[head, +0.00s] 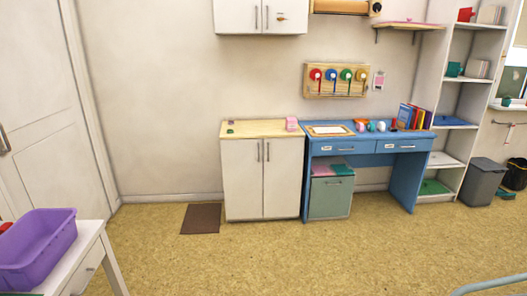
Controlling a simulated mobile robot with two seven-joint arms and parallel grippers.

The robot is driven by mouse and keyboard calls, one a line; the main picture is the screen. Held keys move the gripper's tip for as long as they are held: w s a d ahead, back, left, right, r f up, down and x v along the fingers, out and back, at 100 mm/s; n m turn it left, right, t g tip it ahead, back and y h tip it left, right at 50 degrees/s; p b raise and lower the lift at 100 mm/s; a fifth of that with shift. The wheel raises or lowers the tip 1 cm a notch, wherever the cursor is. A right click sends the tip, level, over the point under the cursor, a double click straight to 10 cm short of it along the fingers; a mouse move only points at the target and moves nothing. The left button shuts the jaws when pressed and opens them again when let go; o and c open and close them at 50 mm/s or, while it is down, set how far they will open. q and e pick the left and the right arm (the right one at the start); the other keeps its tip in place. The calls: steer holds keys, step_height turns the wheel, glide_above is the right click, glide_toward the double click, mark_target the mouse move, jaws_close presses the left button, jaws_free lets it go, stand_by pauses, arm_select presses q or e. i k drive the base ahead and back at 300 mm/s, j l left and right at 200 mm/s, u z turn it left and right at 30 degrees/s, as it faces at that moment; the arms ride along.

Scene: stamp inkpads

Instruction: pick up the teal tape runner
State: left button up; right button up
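A small teal item (371,126) stands on the blue desk (360,146) near its back, among other small items. It may be the teal tape runner, but it is too small to tell. Two small dark or green items (230,128) lie at the left of the wooden top of the white cabinet; I cannot tell what they are. Neither of my grippers is in view.
The white cabinet (262,178) adjoins the desk's left side. A green-grey bin unit (330,198) stands under the desk. Shelves and a grey bin (483,180) are at right. A purple tub (37,248) sits on a white table at left. The middle floor is clear.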

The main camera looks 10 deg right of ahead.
mark_target(370, 127)
steer(key=i, duration=1.3)
steer(key=i+z, duration=0.3)
steer(key=i, duration=0.3)
steer(key=i+j+z, duration=0.1)
steer(key=i+z, duration=0.25)
steer(key=i, duration=0.25)
steer(key=i+l+z, duration=0.1)
steer(key=i+z, duration=0.4)
steer(key=z, duration=0.25)
steer(key=i+z, duration=0.35)
steer(key=i+l+z, duration=0.1)
steer(key=i, duration=0.4)
steer(key=i+l+z, duration=0.1)
steer(key=i, duration=0.45)
